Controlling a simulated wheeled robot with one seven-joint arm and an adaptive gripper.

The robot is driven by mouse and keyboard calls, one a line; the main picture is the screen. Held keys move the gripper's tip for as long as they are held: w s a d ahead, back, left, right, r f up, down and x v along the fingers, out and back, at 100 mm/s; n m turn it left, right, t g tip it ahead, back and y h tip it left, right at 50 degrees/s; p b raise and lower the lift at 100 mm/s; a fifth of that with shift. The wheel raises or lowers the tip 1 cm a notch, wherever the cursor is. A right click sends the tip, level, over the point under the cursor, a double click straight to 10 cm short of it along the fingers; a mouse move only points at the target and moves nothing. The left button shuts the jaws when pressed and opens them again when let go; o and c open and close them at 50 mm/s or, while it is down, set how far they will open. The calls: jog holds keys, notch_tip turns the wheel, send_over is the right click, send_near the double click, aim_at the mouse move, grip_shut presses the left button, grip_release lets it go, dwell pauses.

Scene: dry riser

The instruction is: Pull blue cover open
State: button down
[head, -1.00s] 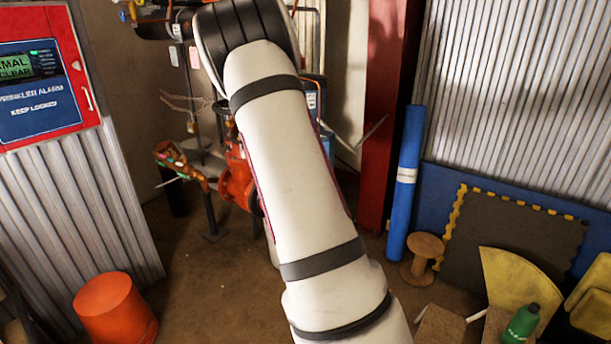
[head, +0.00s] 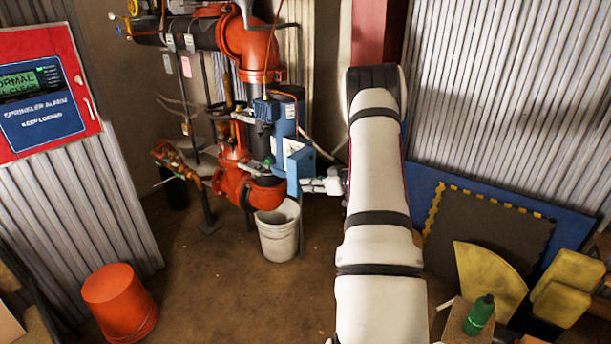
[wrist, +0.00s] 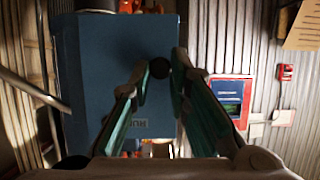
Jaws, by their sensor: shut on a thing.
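The blue cover (head: 302,165) is on the riser's blue unit in the middle of the head view. How far it stands open I cannot tell. In the wrist view the blue cover (wrist: 95,60) fills the upper left as a flat panel with a small label near its lower edge. My gripper (head: 318,185) is at the cover's right side. In the wrist view my gripper (wrist: 161,66) has its two fingertips closed around a dark round knob (wrist: 160,69) at the cover's right edge. The fingertips are partly hidden in the head view.
A red pipe (head: 250,45) and valves stand around the cover. A grey bucket (head: 278,232) is below it, and an orange bucket (head: 120,303) is at lower left. The red alarm panel (head: 45,90) is at left. Yellow pieces (head: 490,280) and a green bottle (head: 479,315) are at lower right. The middle floor is clear.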

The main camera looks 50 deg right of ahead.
jog(key=shift+s+d+n+g+y, duration=0.2)
jog(key=shift+s+d+n+y, duration=0.25)
jog(key=shift+d+n+y, duration=0.3)
jog(key=shift+s+d+n+g+y, duration=0.2)
jog(key=shift+s+d+n+y, duration=0.3)
jog(key=shift+n+y, duration=0.45)
jog(key=shift+w+d, duration=0.1)
jog(key=c, duration=1.5)
grip_release()
jog(key=v, duration=1.2)
jog(key=shift+d, duration=0.1)
jog(key=shift+f, duration=0.1)
